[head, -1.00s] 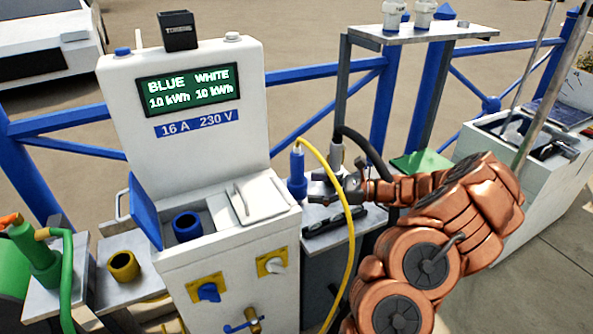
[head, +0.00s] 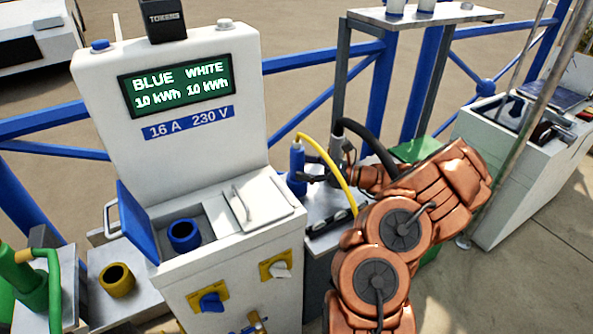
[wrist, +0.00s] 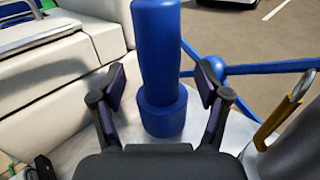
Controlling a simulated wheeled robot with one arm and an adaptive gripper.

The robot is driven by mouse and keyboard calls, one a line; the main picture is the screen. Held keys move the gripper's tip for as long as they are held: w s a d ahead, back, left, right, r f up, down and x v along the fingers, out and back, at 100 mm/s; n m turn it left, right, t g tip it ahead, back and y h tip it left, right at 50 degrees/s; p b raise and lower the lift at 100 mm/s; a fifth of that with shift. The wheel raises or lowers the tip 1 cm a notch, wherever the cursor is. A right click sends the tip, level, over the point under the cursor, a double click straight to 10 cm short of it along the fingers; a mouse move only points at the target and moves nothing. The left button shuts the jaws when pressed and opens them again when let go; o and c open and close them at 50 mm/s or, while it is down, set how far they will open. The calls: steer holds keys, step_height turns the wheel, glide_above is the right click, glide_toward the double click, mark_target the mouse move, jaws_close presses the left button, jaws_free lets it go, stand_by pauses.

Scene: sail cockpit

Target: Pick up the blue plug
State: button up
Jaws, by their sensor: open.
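The blue plug (head: 296,168) stands upright on a grey shelf (head: 322,205) at the right side of the white power pedestal, with a yellow cable leaving its top. In the wrist view the blue plug (wrist: 158,60) rises between the two fingers, its wider collar low down near the palm. My gripper (head: 308,168) is at the plug from the right, its fingers partly hidden by the yellow cable. In the wrist view my gripper (wrist: 160,85) is open, one finger on each side of the plug, with gaps on both sides.
The white pedestal (head: 215,275) stands close left, with a blue socket (head: 184,235) and open blue lid (head: 137,221). The yellow cable (head: 345,182) loops in front of my wrist. A grey connector with a black cable (head: 375,140) stands just behind. A black rack (head: 330,222) lies in front.

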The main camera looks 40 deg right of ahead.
steer(key=shift+x, duration=1.35)
steer(key=shift+f, duration=0.1)
jaws_close()
